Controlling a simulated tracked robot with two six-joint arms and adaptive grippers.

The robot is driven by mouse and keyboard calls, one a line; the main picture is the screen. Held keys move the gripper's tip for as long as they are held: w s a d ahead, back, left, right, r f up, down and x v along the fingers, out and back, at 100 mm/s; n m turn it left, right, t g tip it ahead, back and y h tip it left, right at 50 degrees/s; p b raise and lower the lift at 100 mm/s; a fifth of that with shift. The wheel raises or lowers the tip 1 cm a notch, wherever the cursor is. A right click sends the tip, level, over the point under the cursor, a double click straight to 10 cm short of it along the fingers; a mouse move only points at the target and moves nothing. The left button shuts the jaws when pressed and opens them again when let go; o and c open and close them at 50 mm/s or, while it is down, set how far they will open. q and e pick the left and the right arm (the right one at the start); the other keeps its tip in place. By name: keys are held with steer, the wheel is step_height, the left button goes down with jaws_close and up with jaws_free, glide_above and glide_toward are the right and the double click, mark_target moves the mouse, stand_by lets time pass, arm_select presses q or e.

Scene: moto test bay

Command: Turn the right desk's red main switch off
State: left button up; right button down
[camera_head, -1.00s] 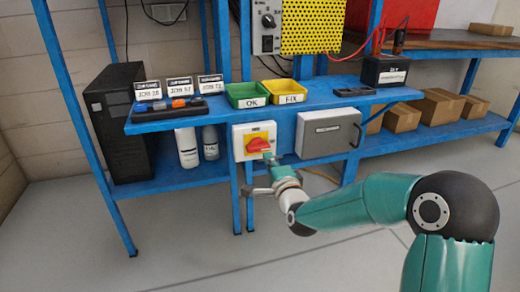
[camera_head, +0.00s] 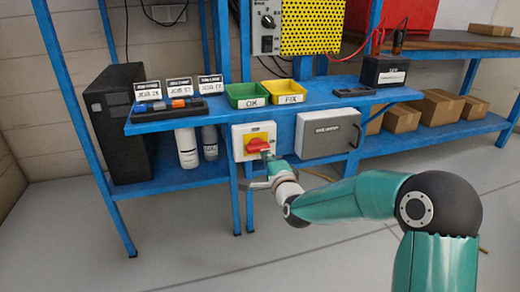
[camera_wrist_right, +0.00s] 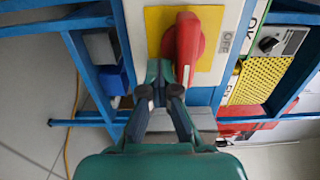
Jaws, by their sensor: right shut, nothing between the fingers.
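The red main switch handle (camera_head: 257,146) sits on a yellow plate in a white box (camera_head: 238,141) under the front of the blue desk. In the right wrist view the red handle (camera_wrist_right: 187,48) lies on the yellow plate, with an OFF label (camera_wrist_right: 227,42) beside it. My right gripper (camera_head: 268,156) is at the handle's right end in the head view. In the right wrist view its fingertips (camera_wrist_right: 165,74) are together and empty, close against the side of the handle's end. I cannot tell if they touch. My left gripper is out of view.
A grey box (camera_head: 328,133) with a curved handle hangs just right of the switch. Green (camera_head: 246,91) and yellow (camera_head: 284,92) bins stand on the desk above. Blue legs flank the switch, white bottles (camera_head: 187,147) stand left. The floor in front is clear.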

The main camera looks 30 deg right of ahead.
steer(key=shift+d+r+b, duration=0.35)
steer(key=shift+r+b, duration=0.15)
steer(key=shift+r, duration=0.15)
stand_by(0.4)
steer(key=shift+r+b, duration=0.3)
steer(key=shift+r, duration=0.05)
stand_by(0.4)
stand_by(0.6)
